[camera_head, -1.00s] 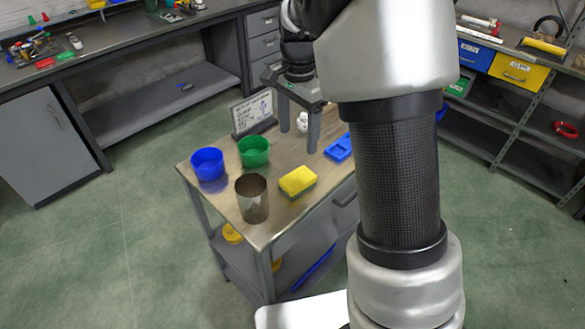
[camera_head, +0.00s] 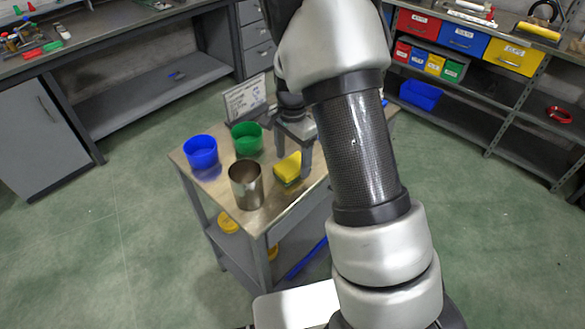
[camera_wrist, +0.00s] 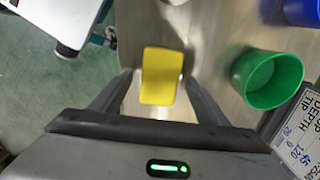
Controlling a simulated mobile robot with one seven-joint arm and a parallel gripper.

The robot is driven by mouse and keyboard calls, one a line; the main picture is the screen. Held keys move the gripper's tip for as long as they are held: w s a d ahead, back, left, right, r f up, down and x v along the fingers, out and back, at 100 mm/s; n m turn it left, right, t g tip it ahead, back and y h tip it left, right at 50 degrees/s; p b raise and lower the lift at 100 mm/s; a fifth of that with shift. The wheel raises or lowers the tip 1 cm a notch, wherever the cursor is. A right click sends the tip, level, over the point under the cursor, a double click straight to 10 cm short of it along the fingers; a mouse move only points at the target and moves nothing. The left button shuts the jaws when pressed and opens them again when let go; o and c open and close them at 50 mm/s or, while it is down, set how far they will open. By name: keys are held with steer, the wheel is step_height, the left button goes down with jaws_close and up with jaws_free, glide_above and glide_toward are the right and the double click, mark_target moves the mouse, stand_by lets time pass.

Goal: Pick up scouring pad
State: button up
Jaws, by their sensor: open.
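The scouring pad (camera_head: 287,169) is a yellow block with a dark green underside, lying on the top of a small metal cart. In the wrist view the yellow pad (camera_wrist: 161,76) lies ahead of the fingers, roughly centred between them. My gripper (camera_head: 291,158) is open, pointing down at the pad, and one finger covers part of its right side in the head view. In the wrist view the two fingers of my gripper (camera_wrist: 155,88) stand apart, left and right of the pad. I cannot tell how far above the cart top the fingertips are.
A metal cup (camera_head: 246,186) stands left of the pad. A blue cup (camera_head: 201,152) and a green cup (camera_head: 246,138) stand behind it, near a small sign (camera_head: 245,98). The cart top (camera_head: 222,190) is narrow, and its front edge is close to the pad.

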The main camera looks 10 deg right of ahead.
mark_target(292, 163)
step_height(292, 163, down, 2)
steer(key=shift+f, duration=0.1)
steer(key=c, duration=1.1)
step_height(292, 163, up, 10)
steer(key=shift+r+p, duration=0.1)
steer(key=shift+p, duration=0.35)
